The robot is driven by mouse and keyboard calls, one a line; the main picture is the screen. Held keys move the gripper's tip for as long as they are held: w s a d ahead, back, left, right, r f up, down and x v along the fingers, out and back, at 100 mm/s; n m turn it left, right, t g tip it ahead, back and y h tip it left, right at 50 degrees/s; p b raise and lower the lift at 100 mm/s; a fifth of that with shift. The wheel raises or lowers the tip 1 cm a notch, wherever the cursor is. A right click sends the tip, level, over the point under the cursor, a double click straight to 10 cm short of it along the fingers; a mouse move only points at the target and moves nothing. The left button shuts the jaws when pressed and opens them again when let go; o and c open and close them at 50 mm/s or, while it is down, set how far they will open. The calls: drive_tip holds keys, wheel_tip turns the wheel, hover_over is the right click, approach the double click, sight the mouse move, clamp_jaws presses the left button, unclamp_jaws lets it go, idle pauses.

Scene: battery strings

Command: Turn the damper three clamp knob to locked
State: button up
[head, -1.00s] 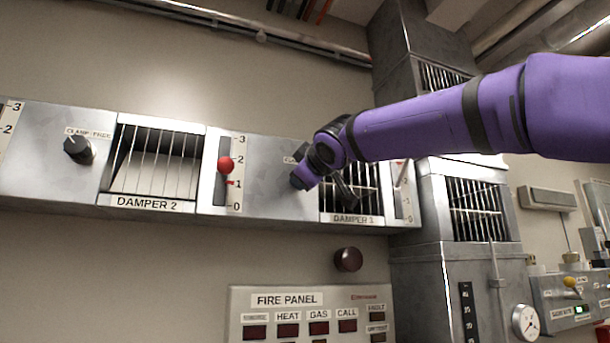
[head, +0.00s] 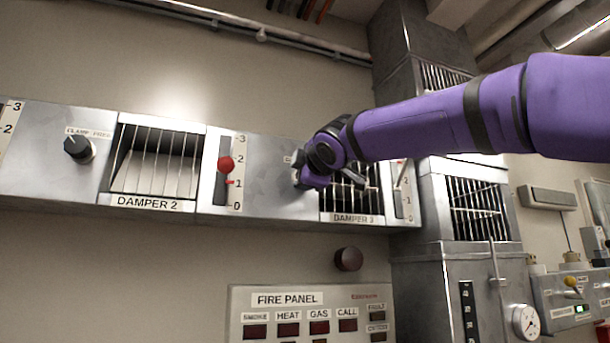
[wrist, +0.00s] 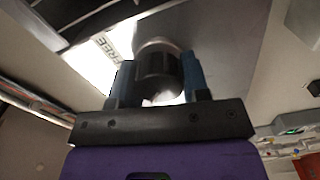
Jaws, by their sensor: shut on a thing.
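The damper three clamp knob (wrist: 158,70) is a dark round knob in the wrist view. My gripper (wrist: 158,90) has one finger on each side of it and is shut on it. A label (wrist: 112,45) beside the knob reads "FREE"; the rest is washed out by glare. In the head view my gripper (head: 303,172) is at the panel just left of the damper 3 grille (head: 350,190). There my wrist hides the knob, so its pointer cannot be read.
Damper 2's clamp knob (head: 78,149) and its red-knobbed lever (head: 226,164) lie to the left. The damper 3 lever (head: 402,172) is right of the grille, close to my arm.

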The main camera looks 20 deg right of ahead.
drive_tip(key=o, duration=0.9)
drive_tip(key=shift+a, duration=0.1)
drive_tip(key=s, duration=1.1)
drive_tip(key=shift+f, duration=0.1)
drive_tip(key=s+d+f+m+g, duration=0.2)
drive_tip(key=s+f+m+g, duration=0.2)
drive_tip(key=f, duration=1)
drive_tip(key=s+d+f+m+g, duration=0.3)
drive_tip(key=s+f+m, duration=0.3)
drive_tip(key=f, duration=0.9)
drive_tip(key=s+d+f+m+g, duration=0.2)
drive_tip(key=s+f+m+g, duration=0.3)
drive_tip(key=s+f, duration=0.4)
wheel_tip(320, 180, down, 6)
drive_tip(key=shift+d+f+m+g, duration=0.1)
drive_tip(key=shift+d+m+g, duration=0.05)
drive_tip(key=shift+m+g, duration=0.3)
